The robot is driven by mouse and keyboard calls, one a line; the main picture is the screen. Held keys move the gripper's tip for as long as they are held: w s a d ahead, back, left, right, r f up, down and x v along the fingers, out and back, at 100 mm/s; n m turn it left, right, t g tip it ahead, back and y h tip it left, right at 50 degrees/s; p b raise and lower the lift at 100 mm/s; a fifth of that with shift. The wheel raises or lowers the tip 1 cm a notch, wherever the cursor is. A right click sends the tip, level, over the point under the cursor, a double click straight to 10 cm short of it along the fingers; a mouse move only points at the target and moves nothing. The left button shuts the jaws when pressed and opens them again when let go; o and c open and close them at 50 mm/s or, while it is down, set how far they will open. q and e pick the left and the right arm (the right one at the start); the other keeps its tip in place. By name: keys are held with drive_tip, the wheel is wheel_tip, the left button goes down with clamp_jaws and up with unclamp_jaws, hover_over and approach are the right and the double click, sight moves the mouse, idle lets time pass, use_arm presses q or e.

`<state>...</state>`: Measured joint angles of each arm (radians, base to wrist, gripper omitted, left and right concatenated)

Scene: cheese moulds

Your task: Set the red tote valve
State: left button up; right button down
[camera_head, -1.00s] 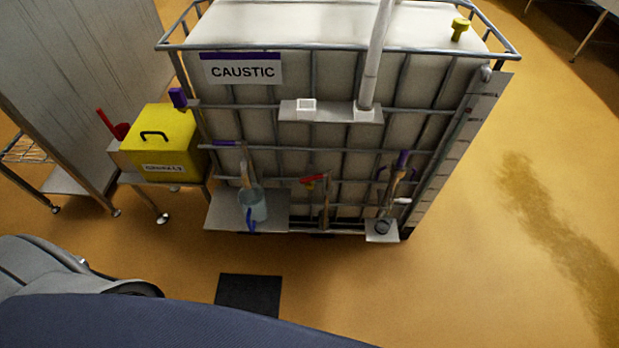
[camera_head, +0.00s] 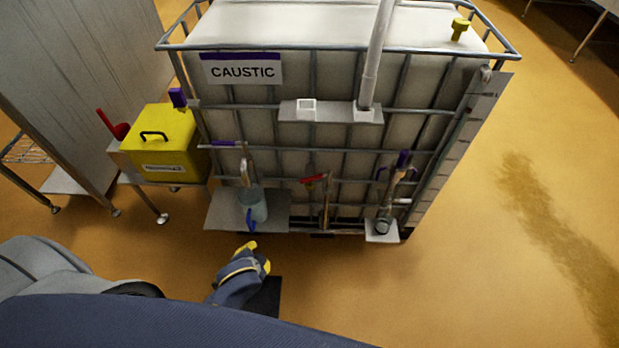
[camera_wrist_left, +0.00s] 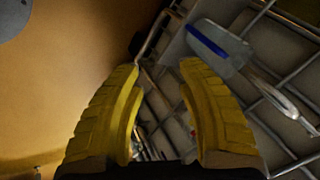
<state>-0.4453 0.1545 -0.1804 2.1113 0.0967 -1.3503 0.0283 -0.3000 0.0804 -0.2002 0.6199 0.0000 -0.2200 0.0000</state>
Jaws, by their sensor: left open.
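The red valve handle (camera_head: 313,179) sits low on the front of the caged white tote (camera_head: 340,75), between the jug and the right-hand hose fitting. My left gripper (camera_head: 250,246) is in front of the tote, below and left of the red handle and apart from it. In the left wrist view its yellow fingers (camera_wrist_left: 160,85) are spread with nothing held between them. A small red spot shows between the fingers there, too small to identify surely. My right gripper is in neither view.
A clear jug with a blue handle (camera_head: 253,207) stands on a shelf left of the valve. A purple-handled fitting (camera_head: 402,160) hangs at the right above a small tray. A yellow box (camera_head: 162,145) stands at left. The floor in front is mostly clear.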

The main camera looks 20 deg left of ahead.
use_arm(q)
drive_tip(key=w+d+r+m+t+h, duration=0.1)
drive_tip(key=w+d+r, duration=0.2)
drive_tip(key=w+r, duration=0.4)
wheel_tip(320, 180, up, 13)
drive_tip(key=m+g+h, duration=0.3)
drive_tip(key=h, duration=0.1)
hover_over(310, 178)
drive_tip(key=s+a, duration=0.4)
drive_tip(key=s, duration=0.3)
drive_tip(key=x, duration=1.7)
drive_tip(key=shift+w+d+f, duration=0.1)
drive_tip(key=shift+f, duration=0.1)
clamp_jaws()
